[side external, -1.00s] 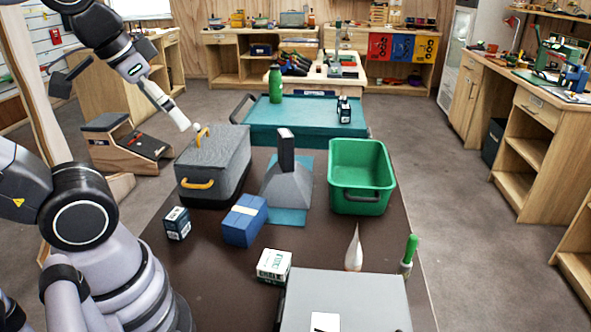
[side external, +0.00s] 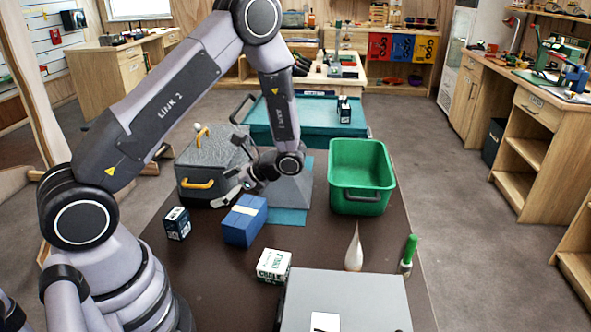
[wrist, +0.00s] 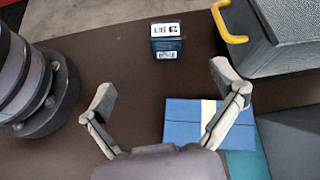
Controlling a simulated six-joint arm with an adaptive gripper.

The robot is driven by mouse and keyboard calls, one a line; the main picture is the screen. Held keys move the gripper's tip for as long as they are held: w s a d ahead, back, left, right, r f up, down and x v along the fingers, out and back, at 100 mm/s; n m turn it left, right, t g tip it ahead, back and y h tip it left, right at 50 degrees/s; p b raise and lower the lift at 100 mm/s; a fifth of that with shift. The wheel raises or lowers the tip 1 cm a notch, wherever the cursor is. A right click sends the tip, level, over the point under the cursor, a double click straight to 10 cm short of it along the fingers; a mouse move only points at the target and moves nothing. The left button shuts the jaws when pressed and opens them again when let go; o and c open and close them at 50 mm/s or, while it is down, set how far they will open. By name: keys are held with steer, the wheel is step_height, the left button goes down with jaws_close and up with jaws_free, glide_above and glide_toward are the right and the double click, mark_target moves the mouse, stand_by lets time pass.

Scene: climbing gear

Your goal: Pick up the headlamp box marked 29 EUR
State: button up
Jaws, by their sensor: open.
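A small dark blue box (side external: 177,223) with a white label stands at the left of the brown table. In the wrist view the same box (wrist: 166,48) shows near the top, with large dark print on its label that looks like a number, too small to read surely. My gripper (side external: 230,190) is above the table, to the right of this box and over the larger blue box. In the wrist view my gripper (wrist: 165,87) has its fingers wide apart with nothing between them, and the small box lies beyond the fingertips.
A blue box with a cream band (side external: 245,222) lies close under my gripper. A grey case with yellow handle (side external: 212,165), a green bin (side external: 362,160), a white chalk box (side external: 273,265) and a grey box (side external: 345,300) stand around. A similar dark box (side external: 344,108) is on the teal cart.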

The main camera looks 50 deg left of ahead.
mark_target(182, 215)
steer(key=s+a+f+m, duration=0.1)
steer(key=s+a+f, duration=0.2)
steer(key=a, duration=0.1)
steer(key=s+a+f+y, duration=0.1)
steer(key=s+a+f, duration=0.2)
steer(key=a+f, duration=0.1)
steer(key=s+a+f+m+y, duration=0.1)
steer(key=s+a+f, duration=0.2)
steer(key=a+f, duration=0.1)
steer(key=shift+f+m+g, duration=0.25)
steer(key=shift+m+g, duration=0.05)
steer(key=c, duration=1.3)
